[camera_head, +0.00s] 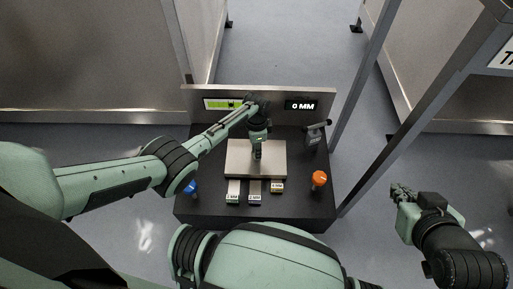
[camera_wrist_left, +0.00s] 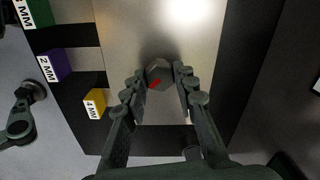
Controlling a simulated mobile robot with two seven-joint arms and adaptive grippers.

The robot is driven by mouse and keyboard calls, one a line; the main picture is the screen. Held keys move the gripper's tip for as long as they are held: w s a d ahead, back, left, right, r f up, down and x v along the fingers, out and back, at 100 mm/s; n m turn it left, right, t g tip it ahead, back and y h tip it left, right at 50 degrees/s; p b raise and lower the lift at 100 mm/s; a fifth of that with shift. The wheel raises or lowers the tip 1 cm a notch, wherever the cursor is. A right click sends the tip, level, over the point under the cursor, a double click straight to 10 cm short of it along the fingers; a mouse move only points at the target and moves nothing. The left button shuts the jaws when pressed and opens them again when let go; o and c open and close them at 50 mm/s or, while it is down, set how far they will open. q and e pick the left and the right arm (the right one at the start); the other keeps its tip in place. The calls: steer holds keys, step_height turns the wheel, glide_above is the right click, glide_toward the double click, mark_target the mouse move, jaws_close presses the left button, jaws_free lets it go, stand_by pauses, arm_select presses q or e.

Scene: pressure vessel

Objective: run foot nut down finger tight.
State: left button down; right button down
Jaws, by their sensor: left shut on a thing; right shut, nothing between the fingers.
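The foot nut (camera_wrist_left: 160,72) is a dark grey hexagonal piece with a red mark, over the pale metal plate (camera_head: 238,160). My left gripper (camera_wrist_left: 159,80) is shut on it, with one jointed finger on each side in the left wrist view. In the head view my left gripper (camera_head: 257,154) points down at the middle of the plate and hides the nut. My right gripper (camera_head: 403,193) is shut and empty, off to the right of the bench, over the floor.
Green (camera_head: 233,198), purple (camera_head: 254,199) and yellow (camera_head: 277,187) labelled blocks lie along the plate's near edge. An orange knob (camera_head: 319,178) stands right, a blue one (camera_head: 190,187) left.

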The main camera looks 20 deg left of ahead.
arm_select(q)
steer(key=shift+m, duration=1.2)
arm_select(e)
steer(key=shift+s+d+f+g, duration=0.3)
steer(key=shift+s+d, duration=0.05)
steer(key=shift+d, duration=0.05)
arm_select(q)
steer(key=c, duration=1.2)
jaws_free()
steer(key=shift+r, duration=0.1)
arm_select(e)
steer(key=shift+s, duration=0.1)
arm_select(q)
step_height(320, 180, up, 12)
